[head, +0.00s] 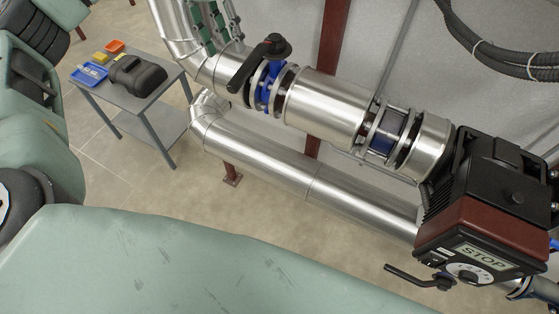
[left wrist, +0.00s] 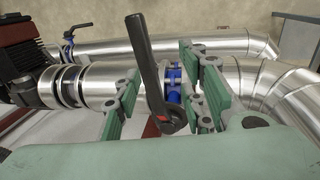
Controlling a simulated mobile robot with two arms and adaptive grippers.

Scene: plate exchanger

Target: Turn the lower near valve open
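The lower pipe (head: 290,168) carries a valve with a black lever handle (head: 415,277), beside and partly below the red and black actuator box; this handle also shows small at the upper left of the left wrist view (left wrist: 68,35). The upper pipe (head: 325,105) carries a blue valve with a black lever (head: 255,65), large in the left wrist view (left wrist: 147,70). My left gripper (head: 215,28) is at the top of the head view, partly cut off. In the left wrist view its green fingers (left wrist: 168,100) stand wide apart, with the upper valve's lever between them in the picture, apparently not gripped. My right gripper is not visible.
The actuator box (head: 482,225), marked STOP, stands at the right and crowds the lower handle. A grey table (head: 150,112) with a black case (head: 137,76) and small trays is at the left. Black hoses (head: 500,55) hang on the wall.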

